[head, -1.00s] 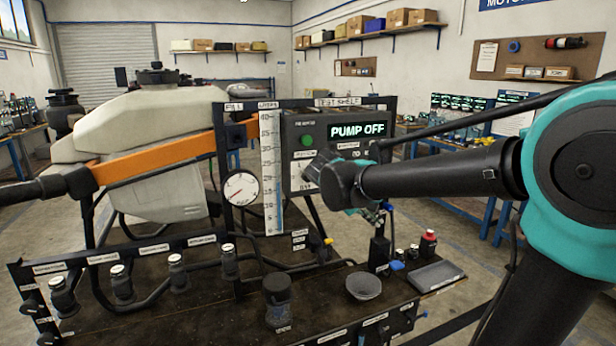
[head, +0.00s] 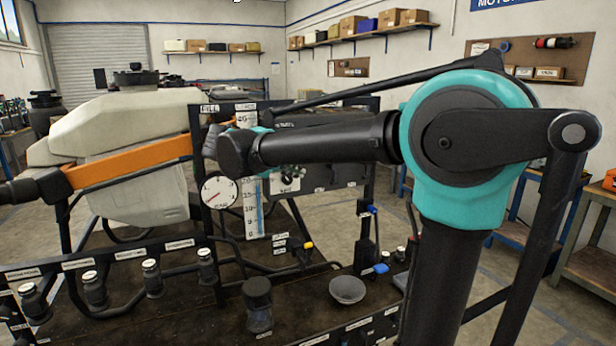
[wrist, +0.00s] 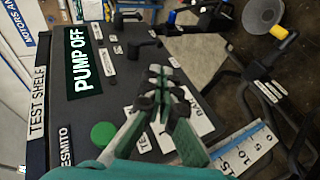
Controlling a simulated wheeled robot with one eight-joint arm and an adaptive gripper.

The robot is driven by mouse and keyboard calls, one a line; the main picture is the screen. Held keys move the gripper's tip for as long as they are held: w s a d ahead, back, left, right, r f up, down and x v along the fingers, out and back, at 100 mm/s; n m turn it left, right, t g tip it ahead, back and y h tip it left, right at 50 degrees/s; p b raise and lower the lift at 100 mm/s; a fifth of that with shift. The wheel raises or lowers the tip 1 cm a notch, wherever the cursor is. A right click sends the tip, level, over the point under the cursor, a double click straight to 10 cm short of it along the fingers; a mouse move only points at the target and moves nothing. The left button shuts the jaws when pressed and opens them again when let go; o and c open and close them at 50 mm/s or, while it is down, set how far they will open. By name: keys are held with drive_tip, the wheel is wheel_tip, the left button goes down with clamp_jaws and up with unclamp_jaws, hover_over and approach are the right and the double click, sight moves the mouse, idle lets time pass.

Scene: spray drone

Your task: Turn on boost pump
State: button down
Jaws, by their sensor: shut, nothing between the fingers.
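The dark control box (wrist: 72,112) fills much of the wrist view, with a lit "PUMP OFF" display (wrist: 83,60) and a round green button (wrist: 103,134). A black switch or knob (wrist: 147,44) sits farther along its face, with small white labels nearby. My gripper (wrist: 160,80) is shut and empty in front of the panel, over a white label, to the right of the green button. I cannot tell whether its tips touch the panel. In the head view my arm hides the display and most of the box (head: 345,172).
A pressure gauge (head: 218,191) and a sight tube scale (head: 253,210) stand left of the box. The bench below holds a dark jar (head: 257,303), a grey bowl (head: 347,289) and labelled valves (head: 152,277). A white tank (head: 125,150) with an orange arm is at left.

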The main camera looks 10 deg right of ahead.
sight(333, 184)
drive_tip(key=x, duration=1.3)
drive_tip(key=shift+d, duration=0.1)
drive_tip(key=shift+d+f+t+h, duration=0.25)
drive_tip(key=shift+f+t+h, duration=0.1)
drive_tip(key=shift+h, duration=0.45)
drive_tip(key=shift+w, duration=0.1)
drive_tip(key=t+h, duration=0.1)
drive_tip(key=d+f+n+h, duration=0.1)
drive_tip(key=shift+w+d+t+h, duration=0.2)
drive_tip(key=shift+t+h, duration=0.15)
drive_tip(key=shift+h, duration=0.05)
drive_tip(key=w+d+r+n+t+h, duration=0.1)
drive_tip(key=d+n+t+h, duration=0.1)
drive_tip(key=d, duration=0.3)
drive_tip(key=shift+w+d+t+h, duration=0.35)
drive_tip(key=shift+w+t+h, duration=0.05)
drive_tip(key=shift+t+h, duration=0.5)
drive_tip(key=shift+r, duration=0.1)
